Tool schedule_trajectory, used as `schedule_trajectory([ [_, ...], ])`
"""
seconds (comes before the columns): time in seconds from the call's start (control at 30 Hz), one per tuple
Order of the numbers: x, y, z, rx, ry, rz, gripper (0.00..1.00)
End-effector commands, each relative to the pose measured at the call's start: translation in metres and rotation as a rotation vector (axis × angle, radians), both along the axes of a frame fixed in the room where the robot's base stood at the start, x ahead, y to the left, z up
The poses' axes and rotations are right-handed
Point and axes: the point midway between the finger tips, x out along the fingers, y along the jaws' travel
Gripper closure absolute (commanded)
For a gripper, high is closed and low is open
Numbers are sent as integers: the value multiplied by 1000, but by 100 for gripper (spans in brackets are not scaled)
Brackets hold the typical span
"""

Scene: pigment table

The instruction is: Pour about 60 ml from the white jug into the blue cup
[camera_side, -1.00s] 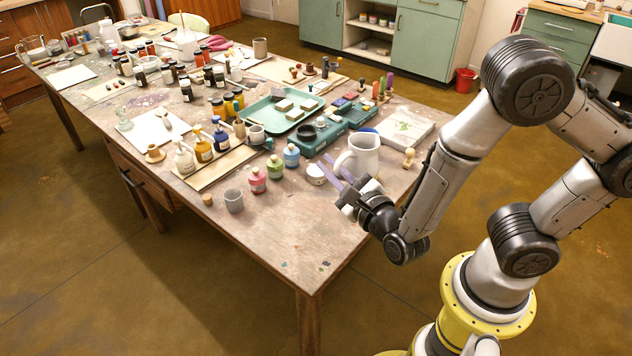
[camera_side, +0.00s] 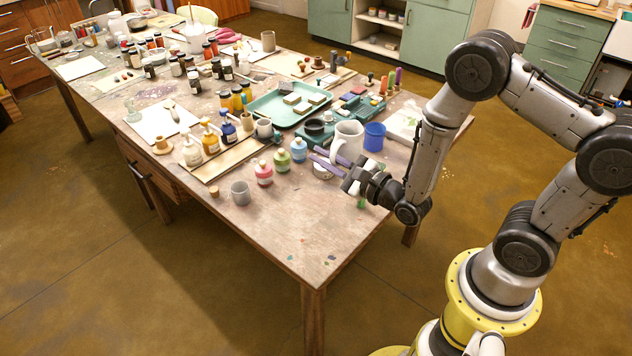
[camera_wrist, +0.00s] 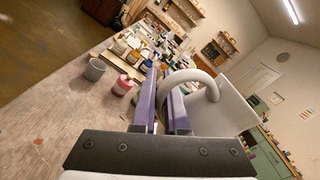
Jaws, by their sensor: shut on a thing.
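The white jug (camera_side: 348,136) is near the right side of the table in the side view, roughly upright. My gripper (camera_side: 322,160), with purple fingers, is shut on the jug's handle. In the wrist view the handle curves up from between the fingers (camera_wrist: 166,98), and the jug's pale body (camera_wrist: 228,105) fills the right. The blue cup (camera_side: 375,138) stands just right of the jug in the side view. The jug's inside and any liquid level are hidden. The gap under the jug is hard to judge.
Pink (camera_side: 264,174), green (camera_side: 281,161) and blue (camera_side: 299,150) bottles stand left of the jug. A grey cup (camera_side: 240,193) is nearer the front. A teal tray (camera_side: 262,108) lies behind. The table's front right area is clear.

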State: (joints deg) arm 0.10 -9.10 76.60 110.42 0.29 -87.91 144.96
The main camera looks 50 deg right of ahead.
Motion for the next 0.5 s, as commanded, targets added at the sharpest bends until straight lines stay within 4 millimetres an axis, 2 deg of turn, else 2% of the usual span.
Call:
schedule_trajectory([
  [0.37, 0, 2, 1, -5, -3, 7, 100],
  [0.5, 4, -8, 2, -8, -4, -39, 100],
])
